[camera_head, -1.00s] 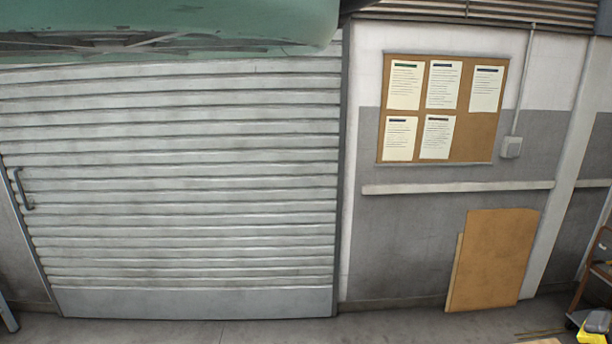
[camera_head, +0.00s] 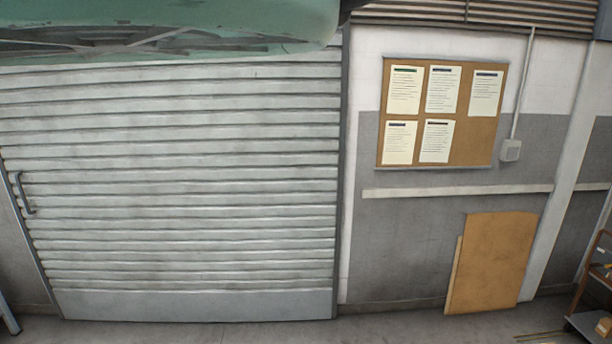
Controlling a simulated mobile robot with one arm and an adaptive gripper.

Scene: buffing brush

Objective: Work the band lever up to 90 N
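No band lever, buffing brush or force readout can be made out in the head camera view. My gripper is not in the picture, so its state and what it may hold are hidden. A green, rounded, scuffed shape (camera_head: 170,30) hangs across the top left, very close to the camera; I cannot tell what it is.
A closed grey roller shutter (camera_head: 180,180) fills the left. A cork board (camera_head: 455,150) with several papers hangs on the right wall. A brown panel (camera_head: 490,262) leans below it. A brown cart (camera_head: 584,322) stands at the lower right. The visible floor strip is mostly clear.

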